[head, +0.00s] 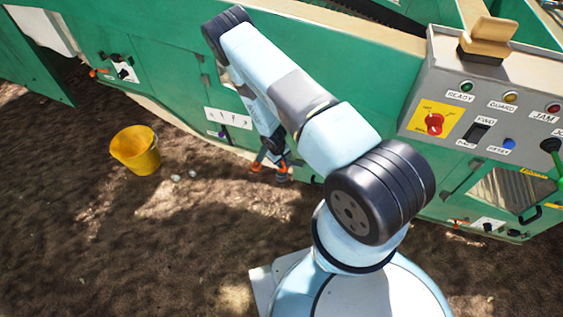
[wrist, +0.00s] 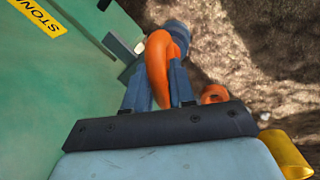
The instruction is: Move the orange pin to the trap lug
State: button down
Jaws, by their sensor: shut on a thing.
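The orange pin (wrist: 158,62) shows in the wrist view as a thick orange loop between the blue-grey fingers of my gripper (wrist: 154,82), which is shut on it. In the head view my gripper (head: 270,166) hangs low beside the green machine's lower edge, just above the soil, with small orange parts at its tips. In the wrist view the green panel with a yellow label beginning "STON" (wrist: 38,14) is left of the fingers.
A yellow bucket (head: 136,150) stands on the soil at left, with small pale lumps (head: 184,175) beside it. A green panel (head: 30,60) juts out at far left. A grey control box (head: 490,100) is at right. Open soil lies in front.

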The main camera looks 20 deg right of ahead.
jog(key=c, duration=0.9)
grip_release()
jog(key=shift+o, duration=0.2)
notch_tip(320, 180, up, 14)
jog(key=s+a, duration=0.1)
jog(key=a, duration=0.1)
jog(key=shift+a+f, duration=0.2)
jog(key=shift+f, duration=0.05)
